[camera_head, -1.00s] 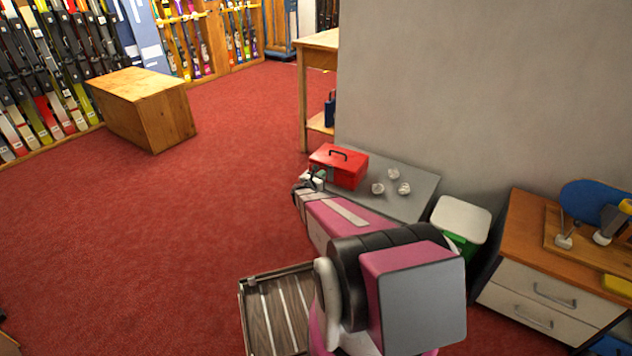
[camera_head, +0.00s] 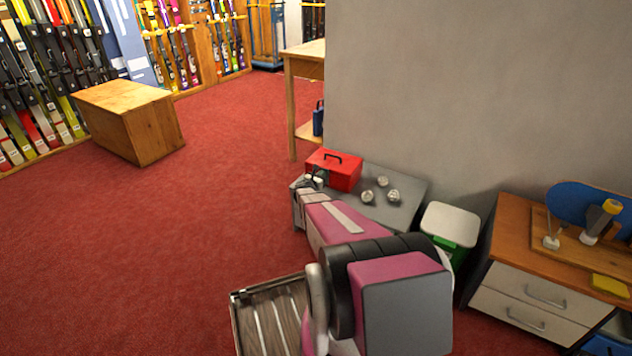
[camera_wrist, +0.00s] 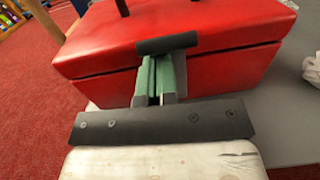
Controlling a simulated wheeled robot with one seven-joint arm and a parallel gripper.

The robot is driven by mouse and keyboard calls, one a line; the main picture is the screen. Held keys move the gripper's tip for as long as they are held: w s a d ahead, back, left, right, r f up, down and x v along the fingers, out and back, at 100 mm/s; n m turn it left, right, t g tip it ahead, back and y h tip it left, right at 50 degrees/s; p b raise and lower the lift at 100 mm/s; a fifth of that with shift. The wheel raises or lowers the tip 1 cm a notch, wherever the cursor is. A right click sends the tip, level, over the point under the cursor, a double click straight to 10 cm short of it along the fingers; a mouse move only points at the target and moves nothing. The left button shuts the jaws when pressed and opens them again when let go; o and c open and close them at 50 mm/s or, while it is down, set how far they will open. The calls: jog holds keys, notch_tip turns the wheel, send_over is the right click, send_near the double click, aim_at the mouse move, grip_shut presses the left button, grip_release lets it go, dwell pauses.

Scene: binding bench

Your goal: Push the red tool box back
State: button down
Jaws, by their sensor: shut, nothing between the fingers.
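The red tool box (camera_head: 338,172) with a dark top handle sits on a grey bench top (camera_head: 408,209) against the wall. In the wrist view the red tool box (camera_wrist: 220,50) fills the upper middle, with its front face towards me. My gripper (camera_head: 318,176) is at the near left part of the box's front. In the wrist view my gripper (camera_wrist: 160,62) is shut and empty, its tips at the box's front face beneath a dark latch-like piece. They look to be touching the box, but the exact contact is hidden.
Several crumpled pale lumps (camera_head: 381,182) lie right of the box on the bench. A white-topped green bin (camera_head: 450,225) and a wooden drawer cabinet (camera_head: 530,290) stand further right. A wooden table (camera_head: 303,65) is behind. Red carpet (camera_head: 210,200) is clear on the left.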

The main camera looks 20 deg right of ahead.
jog(key=x, duration=1.1)
jog(key=shift+w, duration=0.15)
jog(key=v, duration=1.4)
jog(key=s+a+r+m+g+y, duration=0.2)
jog(key=s+r+m+g, duration=0.1)
jog(key=s+m, duration=0.3)
jog(key=s+a+r+m+g+y, duration=0.1)
jog(key=s+a+r+m+g, duration=0.15)
jog(key=s+m, duration=0.4)
jog(key=s+a+r+m+g+y, duration=0.2)
jog(key=s+a+m+g, duration=0.15)
jog(key=s, duration=0.45)
jog(key=s+a+r+m+g+y, duration=0.1)
jog(key=s+a+r+m+y, duration=0.2)
jog(key=s+a, duration=0.4)
jog(key=s+a+r+m+y, duration=0.3)
jog(key=s+a+m+y, duration=0.3)
jog(key=s+a, duration=0.2)
jog(key=shift+s+a+g, duration=0.25)
jog(key=shift+a+g, duration=0.15)
jog(key=shift+a, duration=0.45)
